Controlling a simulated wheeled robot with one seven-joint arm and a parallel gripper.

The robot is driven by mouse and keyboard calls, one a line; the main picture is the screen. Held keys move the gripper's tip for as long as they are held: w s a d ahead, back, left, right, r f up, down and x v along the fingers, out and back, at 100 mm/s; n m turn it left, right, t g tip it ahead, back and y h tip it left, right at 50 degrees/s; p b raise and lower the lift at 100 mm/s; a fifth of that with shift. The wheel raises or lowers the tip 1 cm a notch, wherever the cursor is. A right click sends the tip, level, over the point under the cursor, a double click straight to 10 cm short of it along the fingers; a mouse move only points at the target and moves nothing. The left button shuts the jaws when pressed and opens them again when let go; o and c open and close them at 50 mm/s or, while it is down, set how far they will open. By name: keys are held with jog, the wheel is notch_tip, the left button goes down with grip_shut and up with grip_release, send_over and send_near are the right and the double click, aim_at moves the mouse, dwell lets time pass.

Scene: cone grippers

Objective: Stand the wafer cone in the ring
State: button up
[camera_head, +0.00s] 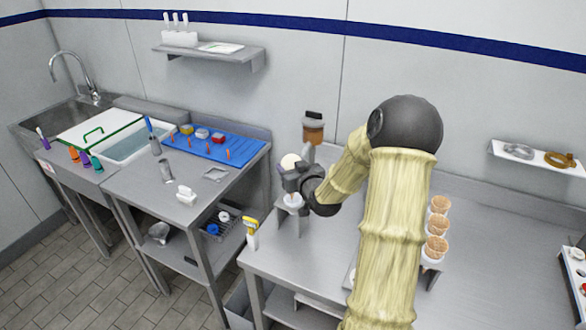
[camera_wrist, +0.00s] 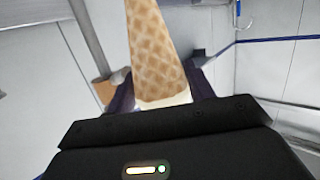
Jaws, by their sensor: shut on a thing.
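My gripper (camera_head: 291,178) is shut on the wafer cone. In the wrist view the cone (camera_wrist: 157,60) shows its waffle pattern between the two fingers (camera_wrist: 163,98); its narrow end runs out of the top edge. A pale cream filling (camera_wrist: 165,102) shows at its wide end. In the head view a cream-coloured scoop (camera_head: 290,161) shows above the fingers, which hide most of the cone. A small grey stand (camera_head: 289,222) with a whitish ring (camera_head: 283,205) is just below the gripper. I cannot tell whether the cone's tip is inside the ring or above it.
A brown-filled dispenser (camera_head: 313,132) is on the wall behind. Several stacked wafer cones (camera_head: 437,225) stand right of my arm. A blue mat (camera_head: 235,146) lies on the left table. The right counter is mostly clear.

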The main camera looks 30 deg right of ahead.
jog(key=shift+f+b, duration=0.4)
jog(key=shift+r, duration=0.25)
jog(key=shift+s+d+b, duration=0.1)
jog(key=shift+d+b, duration=0.05)
jog(key=shift+b, duration=0.25)
dwell(1.4)
jog(key=shift+f+b, duration=4.25)
jog(key=shift+f, duration=0.3)
jog(key=o, duration=0.8)
jog(key=shift+c, duration=0.2)
jog(key=d+b+v, duration=0.1)
jog(key=b+v, duration=0.7)
jog(key=v, duration=0.9)
jog(key=shift+s+a, duration=0.25)
jog(key=shift+a, duration=0.25)
